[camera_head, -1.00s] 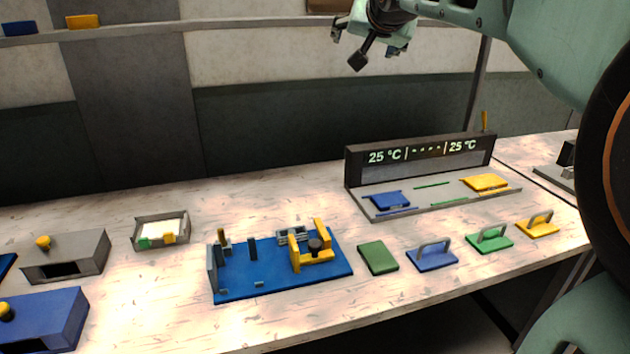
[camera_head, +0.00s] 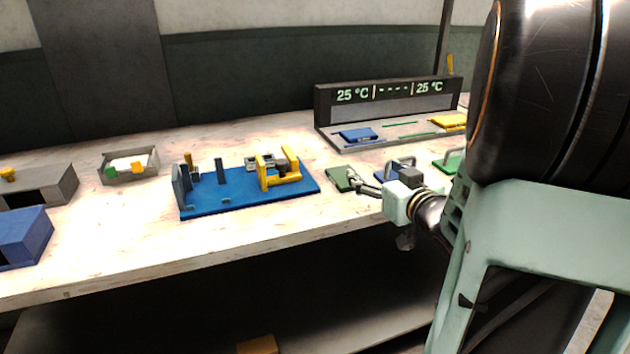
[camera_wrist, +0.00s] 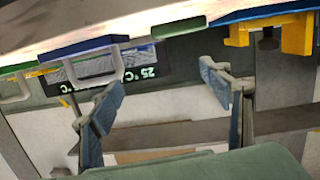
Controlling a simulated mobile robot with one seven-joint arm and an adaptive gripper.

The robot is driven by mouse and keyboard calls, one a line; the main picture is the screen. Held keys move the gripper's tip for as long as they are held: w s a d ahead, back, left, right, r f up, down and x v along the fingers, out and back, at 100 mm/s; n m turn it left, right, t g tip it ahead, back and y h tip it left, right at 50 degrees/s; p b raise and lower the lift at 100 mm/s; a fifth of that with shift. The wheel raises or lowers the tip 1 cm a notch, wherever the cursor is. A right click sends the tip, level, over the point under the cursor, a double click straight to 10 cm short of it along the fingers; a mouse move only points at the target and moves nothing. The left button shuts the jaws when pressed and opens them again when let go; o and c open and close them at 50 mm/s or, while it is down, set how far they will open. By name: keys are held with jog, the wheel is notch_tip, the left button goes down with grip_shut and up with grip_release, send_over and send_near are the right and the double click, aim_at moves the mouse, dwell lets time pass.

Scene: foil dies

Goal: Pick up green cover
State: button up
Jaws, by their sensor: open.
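A dark green flat block (camera_head: 337,178) without a handle lies on the bench, right of the blue fixture board. A green handled cover (camera_head: 449,161) lies farther right, partly hidden by my arm. In the upside-down wrist view the green block (camera_wrist: 180,27) is at the top middle, and the green handled cover (camera_wrist: 14,69) is at the left edge. My gripper (camera_head: 366,184) is in front of the green block in the head view. It also shows in the wrist view (camera_wrist: 162,76), open, with nothing between its fingers. Whether it touches the block cannot be told.
A blue handled cover (camera_head: 386,174) lies between the two green pieces, partly behind my gripper. The blue fixture board (camera_head: 235,197) with yellow parts is to the left. A display unit (camera_head: 390,95) stands behind. The bench front (camera_head: 240,238) is clear.

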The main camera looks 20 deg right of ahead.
aim_at(358, 195)
jog(key=shift+y, duration=0.6)
jog(key=s+a+f, duration=0.2)
jog(key=s+f, duration=0.1)
jog(key=shift+b, duration=0.3)
jog(key=shift+s+a+f, duration=0.1)
jog(key=shift+a+f, duration=0.05)
jog(key=shift+a, duration=0.1)
jog(key=w, duration=0.3)
jog(key=w+b, duration=0.1)
jog(key=w, duration=0.1)
jog(key=shift+w+a+f, duration=0.1)
jog(key=shift+a+f, duration=0.05)
jog(key=shift+f, duration=0.2)
jog(key=w, duration=0.1)
jog(key=w+b, duration=0.1)
jog(key=w, duration=0.1)
jog(key=w+f, duration=0.1)
jog(key=shift+w+a, duration=0.15)
jog(key=shift+a, duration=0.1)
jog(key=shift+w+r, duration=0.1)
jog(key=shift+w, duration=0.3)
jog(key=c, duration=1.3)
